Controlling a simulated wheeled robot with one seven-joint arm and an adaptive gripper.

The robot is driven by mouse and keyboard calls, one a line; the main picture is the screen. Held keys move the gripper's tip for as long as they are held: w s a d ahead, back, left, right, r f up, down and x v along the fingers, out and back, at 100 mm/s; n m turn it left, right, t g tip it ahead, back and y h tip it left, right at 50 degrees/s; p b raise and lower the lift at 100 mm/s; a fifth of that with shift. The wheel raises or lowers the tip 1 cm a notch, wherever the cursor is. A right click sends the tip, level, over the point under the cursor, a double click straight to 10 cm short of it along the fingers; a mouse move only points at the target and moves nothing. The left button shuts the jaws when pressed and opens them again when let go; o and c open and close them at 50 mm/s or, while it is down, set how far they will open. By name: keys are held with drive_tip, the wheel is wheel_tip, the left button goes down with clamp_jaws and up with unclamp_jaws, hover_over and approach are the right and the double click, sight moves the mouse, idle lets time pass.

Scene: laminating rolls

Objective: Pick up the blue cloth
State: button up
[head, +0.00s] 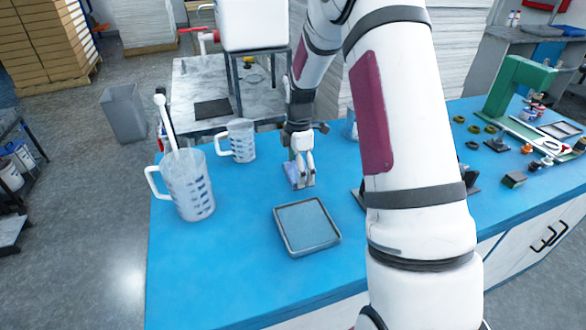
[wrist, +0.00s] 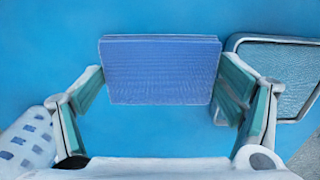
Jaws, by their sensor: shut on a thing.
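The blue cloth (wrist: 160,70) is a flat, folded, finely ribbed rectangle between the two fingers of my gripper (wrist: 162,88) in the wrist view. The green finger pads reach its left and right sides, and the gripper is shut on it. In the head view, my gripper (head: 303,178) points down over the blue table, with part of the cloth (head: 291,174) showing beside the fingers. The rest of the cloth is hidden behind them. I cannot tell whether it touches the table or is slightly above it.
A grey-rimmed tray (head: 307,252) lies just in front of my gripper. A large measuring jug (head: 190,188) holding a white stick and a smaller jug (head: 240,142) stand to the left. Small parts and a green press (head: 514,95) are at the right. The table's front left is clear.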

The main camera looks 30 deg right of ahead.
drive_tip(key=s, duration=0.4)
drive_tip(key=s+r, duration=0.1)
drive_tip(key=s, duration=0.8)
drive_tip(key=shift+s+r, duration=0.1)
drive_tip(key=shift+r, duration=0.05)
